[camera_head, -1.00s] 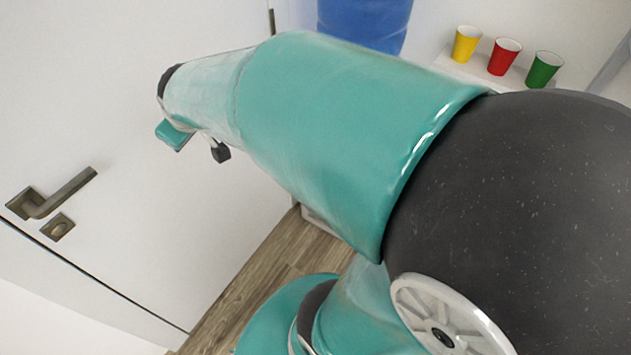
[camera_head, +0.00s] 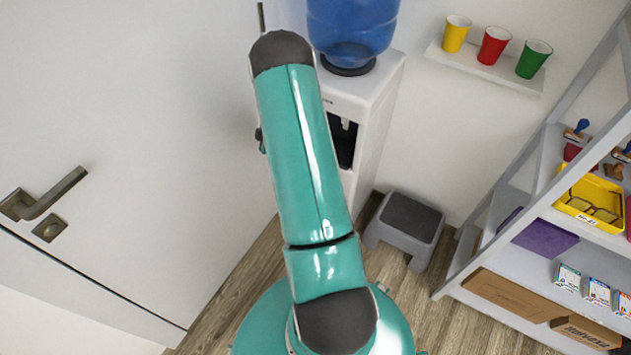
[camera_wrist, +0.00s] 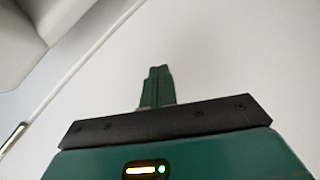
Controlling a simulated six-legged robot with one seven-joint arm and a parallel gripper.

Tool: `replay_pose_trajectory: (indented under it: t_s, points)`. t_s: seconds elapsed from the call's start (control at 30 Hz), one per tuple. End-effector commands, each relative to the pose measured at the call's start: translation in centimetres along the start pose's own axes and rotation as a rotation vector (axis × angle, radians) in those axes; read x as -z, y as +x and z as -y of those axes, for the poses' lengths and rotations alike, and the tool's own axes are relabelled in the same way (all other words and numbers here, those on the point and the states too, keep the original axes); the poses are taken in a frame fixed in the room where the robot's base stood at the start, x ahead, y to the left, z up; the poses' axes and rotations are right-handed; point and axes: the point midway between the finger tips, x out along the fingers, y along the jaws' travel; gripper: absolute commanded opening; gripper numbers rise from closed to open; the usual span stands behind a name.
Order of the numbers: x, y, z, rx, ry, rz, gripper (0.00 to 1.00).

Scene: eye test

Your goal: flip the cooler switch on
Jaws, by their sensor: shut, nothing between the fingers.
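The water cooler (camera_head: 375,110) is a white upright unit with a blue bottle (camera_head: 352,22) on top, at the back against the wall in the head view. My arm covers the left part of its front; a dark dispensing recess shows beside the arm. I cannot make out the cooler switch in either view. My gripper (camera_wrist: 157,72) shows in the wrist view with its green fingers together and empty, in front of a plain white surface. In the head view the gripper is mostly hidden behind my arm, near the door and the cooler's left side.
A white door (camera_head: 130,120) with a metal handle (camera_head: 45,195) fills the left. A grey step stool (camera_head: 408,218) stands on the floor right of the cooler. A wall shelf (camera_head: 480,68) holds yellow, red and green cups. A grey shelving unit (camera_head: 470,262) with boxes stands right.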

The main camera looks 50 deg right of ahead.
Motion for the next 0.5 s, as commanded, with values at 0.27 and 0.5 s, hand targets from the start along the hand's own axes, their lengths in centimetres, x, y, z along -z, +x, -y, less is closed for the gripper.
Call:
replay_pose_trajectory:
  t_s: [0.27,0.5]
  points:
    - [-11.8,0.8,9.6,-0.136,-0.128,0.009,0.0]
    - [-19.4,-2.5,18.7,-0.271,-0.23,0.043,0.0]
